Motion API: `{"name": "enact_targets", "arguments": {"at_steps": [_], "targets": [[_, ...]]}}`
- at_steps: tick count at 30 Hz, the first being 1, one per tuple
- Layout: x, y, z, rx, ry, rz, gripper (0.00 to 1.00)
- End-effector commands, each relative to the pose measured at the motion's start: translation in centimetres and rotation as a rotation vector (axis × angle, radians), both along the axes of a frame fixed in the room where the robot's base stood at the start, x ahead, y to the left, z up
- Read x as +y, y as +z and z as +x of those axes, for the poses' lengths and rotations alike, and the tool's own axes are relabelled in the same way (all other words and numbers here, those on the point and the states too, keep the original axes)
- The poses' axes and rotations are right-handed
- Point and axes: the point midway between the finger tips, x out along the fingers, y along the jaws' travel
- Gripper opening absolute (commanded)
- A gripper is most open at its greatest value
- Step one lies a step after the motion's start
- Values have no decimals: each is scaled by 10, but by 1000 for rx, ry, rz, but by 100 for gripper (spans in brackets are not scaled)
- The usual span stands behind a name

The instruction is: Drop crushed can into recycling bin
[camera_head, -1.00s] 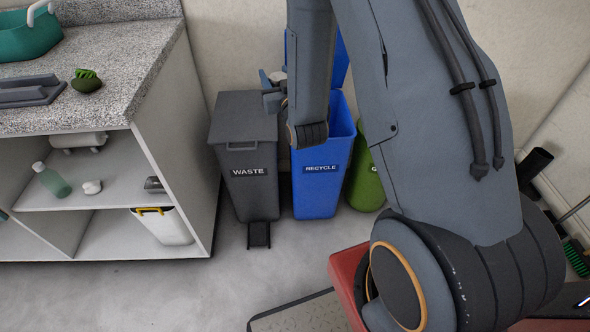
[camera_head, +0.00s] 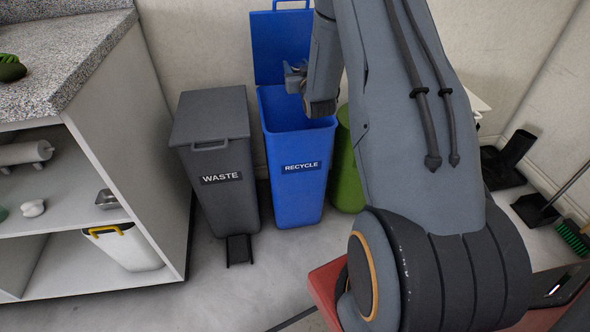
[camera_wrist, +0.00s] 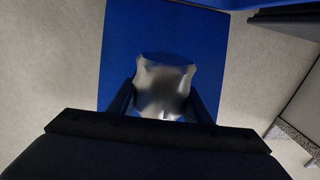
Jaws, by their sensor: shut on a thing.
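The blue recycling bin (camera_head: 297,189), labelled RECYCLE, stands on the floor with its lid (camera_head: 282,47) raised against the wall. My gripper (camera_head: 294,78) is over the bin's opening, in front of the raised lid. In the wrist view my gripper (camera_wrist: 160,105) is shut on the crushed can (camera_wrist: 163,88), a crumpled silvery can with a blue end. In the head view the can is hidden or too small to make out. My arm hides part of the bin's right rim.
A closed grey waste bin (camera_head: 217,155) with a pedal stands left of the recycling bin. A green bin (camera_head: 346,170) stands to its right, partly behind my arm. A granite-topped counter with shelves (camera_head: 113,150) is at the left. A dustpan (camera_head: 508,158) is at the right.

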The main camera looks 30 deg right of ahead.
Motion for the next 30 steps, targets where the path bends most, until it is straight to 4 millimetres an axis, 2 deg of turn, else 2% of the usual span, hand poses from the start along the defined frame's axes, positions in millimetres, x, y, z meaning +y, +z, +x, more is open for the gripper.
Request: {"name": "enact_targets", "arguments": {"at_steps": [13,24,25,28,30], "targets": [[0,-48,0,1,0,0,24],[0,-54,-1,1,0,0,24],[0,-54,-1,1,0,0,46],[0,-54,0,1,0,0,63],[0,-54,0,1,0,0,66]]}}
